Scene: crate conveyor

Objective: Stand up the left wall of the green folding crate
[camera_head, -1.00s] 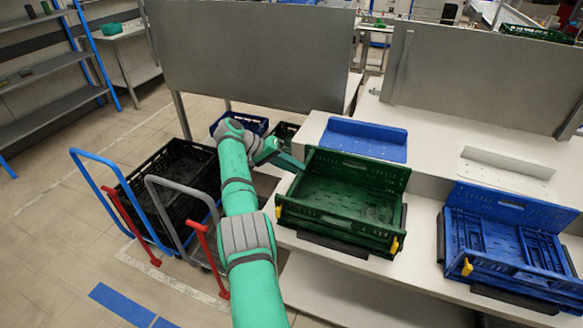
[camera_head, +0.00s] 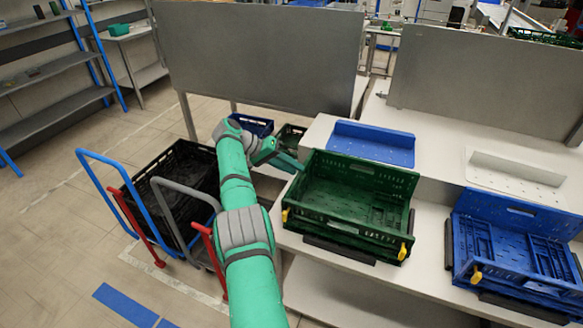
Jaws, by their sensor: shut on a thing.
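My gripper (camera_head: 300,166) is at the crate's upper left back corner, at the end of my green arm. Its fingers are small and partly hidden by the crate's corner, and they seem closed at the left wall's edge. Yellow latches show at the crate's front corners.
A blue folding crate (camera_head: 500,285) stands to the right on the counter. A blue panel (camera_head: 372,145) and a white panel (camera_head: 515,178) are behind. Black crates on trolleys (camera_head: 178,185) stand left of my arm. A grey board (camera_head: 260,55) rises behind.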

